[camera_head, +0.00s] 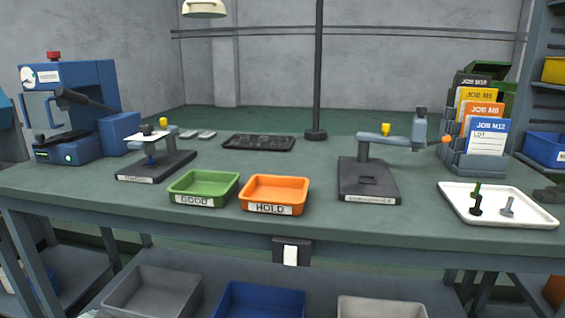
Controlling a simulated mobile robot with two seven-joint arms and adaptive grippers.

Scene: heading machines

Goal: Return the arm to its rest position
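Neither of my arms nor either gripper shows in the head view. The workbench (260,218) stands in front of me. On it are a green tray labelled GOOD (188,199) and an orange tray labelled HOLD (266,209), side by side near the front edge; both look empty. A white tray (520,221) at the right holds a dark bolt with a green part (476,202) and a grey bolt (507,207), both standing upright.
A blue machine (85,85) stands at the left, beside a small dark-based fixture (170,168). A second fixture (368,185) is right of centre. A card rack (470,157) stands behind the white tray. A dark post (318,70) rises at the back. Bins sit below.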

